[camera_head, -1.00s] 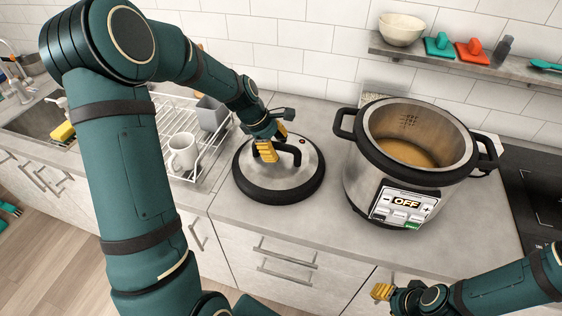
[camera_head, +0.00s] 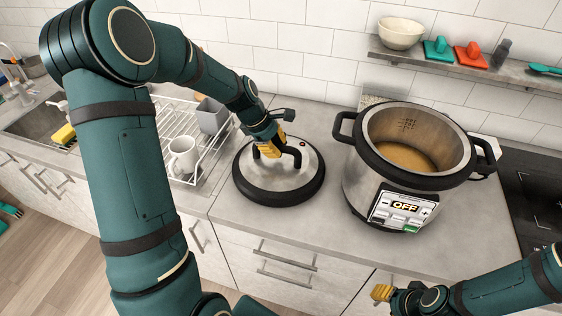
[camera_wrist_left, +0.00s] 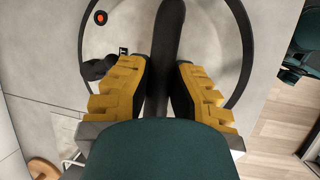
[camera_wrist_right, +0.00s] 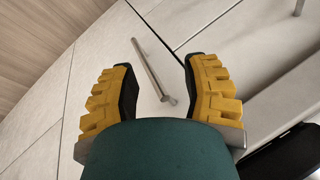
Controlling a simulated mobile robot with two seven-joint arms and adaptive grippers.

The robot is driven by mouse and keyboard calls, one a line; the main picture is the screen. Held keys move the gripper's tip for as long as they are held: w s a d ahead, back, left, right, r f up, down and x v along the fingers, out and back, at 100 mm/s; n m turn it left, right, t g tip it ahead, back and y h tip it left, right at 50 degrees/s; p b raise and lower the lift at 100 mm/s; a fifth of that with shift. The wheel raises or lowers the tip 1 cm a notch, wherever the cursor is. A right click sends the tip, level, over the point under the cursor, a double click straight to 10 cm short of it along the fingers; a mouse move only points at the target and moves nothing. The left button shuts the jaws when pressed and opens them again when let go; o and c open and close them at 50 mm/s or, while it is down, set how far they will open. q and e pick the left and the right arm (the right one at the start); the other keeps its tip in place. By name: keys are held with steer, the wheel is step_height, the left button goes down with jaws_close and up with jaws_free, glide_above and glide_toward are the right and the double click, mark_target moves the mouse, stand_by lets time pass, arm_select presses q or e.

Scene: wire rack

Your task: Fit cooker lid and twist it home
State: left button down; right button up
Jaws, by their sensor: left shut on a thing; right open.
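The cooker lid (camera_head: 262,184), a steel dome with a black rim, lies flat on the counter left of the cooker. My left gripper (camera_head: 268,146) is shut on the lid's black handle (camera_head: 292,155). In the left wrist view the handle (camera_wrist_left: 166,50) runs between the yellow fingers (camera_wrist_left: 160,85) of that gripper. The cooker pot (camera_head: 385,185) stands upright and open on the counter, with brownish contents inside and a panel reading OFF (camera_head: 405,206). My right gripper (camera_head: 382,292) is open and empty, low in front of the cabinets. It also shows open in the right wrist view (camera_wrist_right: 158,85).
A wire rack (camera_head: 213,157) with a white mug (camera_head: 184,154) and a grey cup stands left of the lid. A shelf (camera_head: 440,60) with a bowl (camera_head: 400,32) hangs above the cooker. A dark hob (camera_head: 535,195) is at the right.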

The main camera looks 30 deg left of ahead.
arm_select(q)
steer(key=shift+r+p, duration=1.65)
steer(key=shift+r, duration=0.5)
steer(key=shift+f, duration=0.1)
